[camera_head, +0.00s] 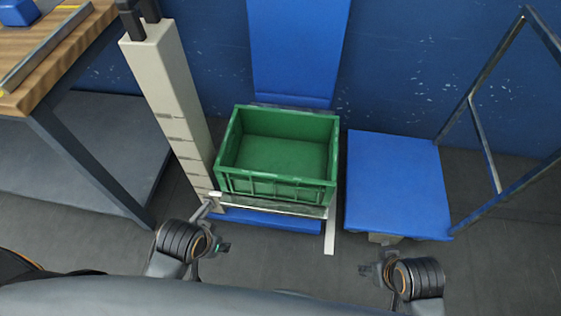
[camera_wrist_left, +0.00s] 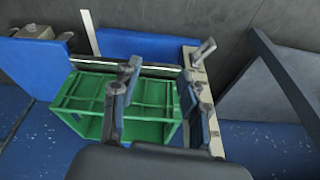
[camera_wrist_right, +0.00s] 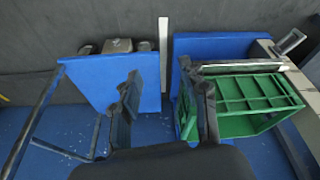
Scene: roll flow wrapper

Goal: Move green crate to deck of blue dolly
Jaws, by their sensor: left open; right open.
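The green crate (camera_head: 277,158) is empty and upright on a low stand beside a pale column. The crate also shows in the left wrist view (camera_wrist_left: 85,95) and the right wrist view (camera_wrist_right: 245,92). The blue dolly (camera_head: 397,180) stands just right of the crate, its flat deck bare, with a metal frame handle at its right. My left gripper (camera_head: 222,247) is open and empty, in front of the crate's near left corner. My right gripper (camera_head: 366,270) is open and empty, in front of the dolly's near edge. Neither gripper touches the crate.
The pale column (camera_head: 168,95) rises close to the crate's left side. A white bar (camera_head: 330,230) juts forward between crate and dolly. A wooden-topped table (camera_head: 50,45) stands at the left. A blue panel (camera_head: 298,50) and blue wall close the back. The front floor is clear.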

